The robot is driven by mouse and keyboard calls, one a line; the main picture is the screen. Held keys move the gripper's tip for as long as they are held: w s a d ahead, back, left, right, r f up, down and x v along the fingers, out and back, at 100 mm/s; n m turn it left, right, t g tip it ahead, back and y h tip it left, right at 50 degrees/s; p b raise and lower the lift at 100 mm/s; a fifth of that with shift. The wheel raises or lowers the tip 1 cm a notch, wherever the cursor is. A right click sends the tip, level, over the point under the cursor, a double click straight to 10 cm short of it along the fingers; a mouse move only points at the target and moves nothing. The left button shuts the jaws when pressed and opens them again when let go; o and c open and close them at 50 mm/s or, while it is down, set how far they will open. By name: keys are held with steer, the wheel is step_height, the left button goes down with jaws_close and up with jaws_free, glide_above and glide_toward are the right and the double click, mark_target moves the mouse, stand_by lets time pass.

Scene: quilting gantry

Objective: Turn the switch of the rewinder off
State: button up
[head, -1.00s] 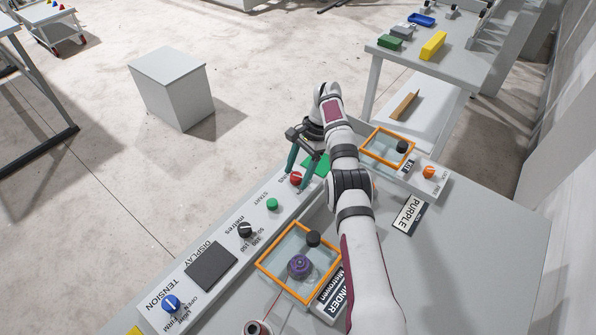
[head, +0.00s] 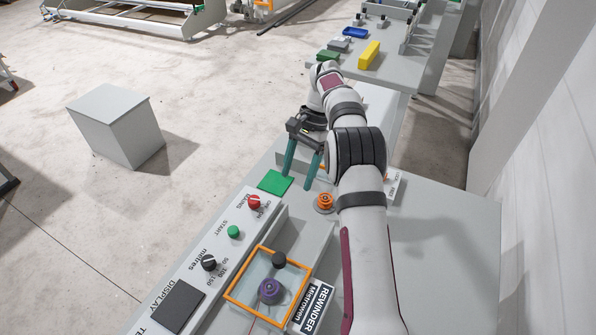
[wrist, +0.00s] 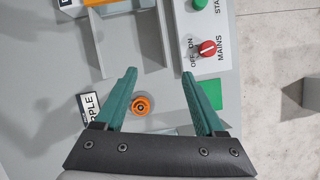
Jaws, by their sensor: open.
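The rewinder's red MAINS switch (head: 254,202) sits on the sloping control panel, beside the green START button (head: 233,231). In the wrist view the red switch (wrist: 208,48) lies ahead and to the right of the fingertips, with OFF and ON lettered beside it. My gripper (head: 301,181) is open and empty, above the far end of the rewinder. In the wrist view my gripper (wrist: 159,75) has its green fingers spread wide, apart from the switch.
An orange spool (head: 325,201) stands close to the fingers. An orange-framed window (head: 243,284) covers a purple spool (head: 270,291). The black metres dial (head: 208,263) is farther along the panel.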

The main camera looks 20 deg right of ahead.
steer(key=m+t, duration=0.6)
steer(key=m, duration=1)
glide_toward(255, 200)
steer(key=shift+n+g+h, duration=0.3)
steer(key=shift+h, duration=0.1)
steer(key=x, duration=0.8)
steer(key=shift+w+a+f, duration=0.2)
steer(key=shift+w+a, duration=0.2)
steer(key=shift+a, duration=0.1)
jaws_close()
